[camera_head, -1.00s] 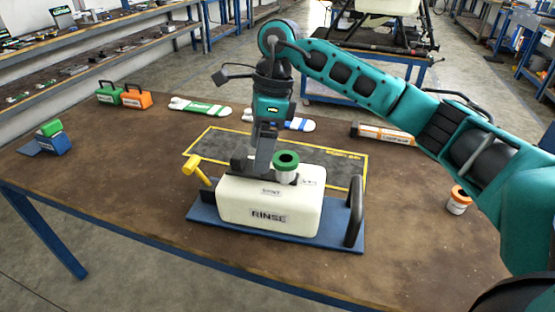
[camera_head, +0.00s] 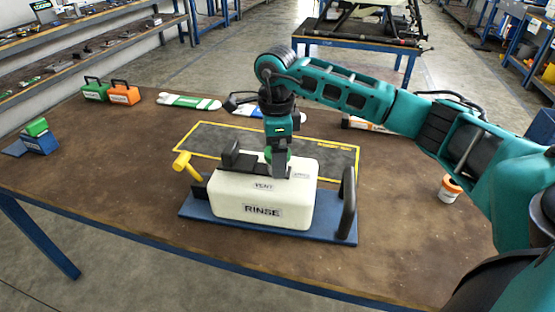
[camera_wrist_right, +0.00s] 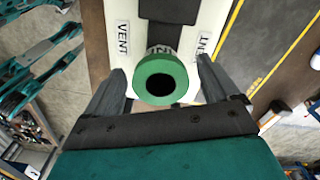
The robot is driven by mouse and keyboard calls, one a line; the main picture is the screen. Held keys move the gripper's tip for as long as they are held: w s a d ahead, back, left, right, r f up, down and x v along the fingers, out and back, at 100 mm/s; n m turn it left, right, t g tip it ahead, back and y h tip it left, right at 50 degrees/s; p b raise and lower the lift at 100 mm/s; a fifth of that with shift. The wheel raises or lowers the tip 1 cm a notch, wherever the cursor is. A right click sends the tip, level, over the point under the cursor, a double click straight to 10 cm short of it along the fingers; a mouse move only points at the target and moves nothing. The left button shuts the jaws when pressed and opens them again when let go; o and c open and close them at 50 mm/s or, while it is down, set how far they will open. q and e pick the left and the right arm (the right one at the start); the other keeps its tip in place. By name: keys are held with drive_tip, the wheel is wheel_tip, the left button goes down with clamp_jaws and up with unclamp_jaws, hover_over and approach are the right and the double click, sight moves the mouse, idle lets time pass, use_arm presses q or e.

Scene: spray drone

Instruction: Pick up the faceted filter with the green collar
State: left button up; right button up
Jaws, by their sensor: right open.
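The filter with the green collar (camera_wrist_right: 160,66) stands on the white RINSE tank (camera_head: 235,205), which sits on a blue base. In the right wrist view I look down on its round green ring and dark centre hole; its body below is mostly hidden. My right gripper (camera_head: 279,172) is over the filter, pointing down. Its two fingers are open, one on each side of the collar, with a gap showing on both sides. In the head view the gripper hides most of the filter. My left gripper is in neither view.
A yellow-handled valve (camera_head: 187,166) rises at the tank's left, and a black upright handle (camera_head: 348,205) stands at its right. An orange-lidded jar (camera_head: 450,188) stands at the table's right. Green and orange toolboxes (camera_head: 124,93) sit far left. The front of the table is clear.

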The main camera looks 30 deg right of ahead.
drive_tip(key=shift+f, duration=1.25)
drive_tip(key=c, duration=1.1)
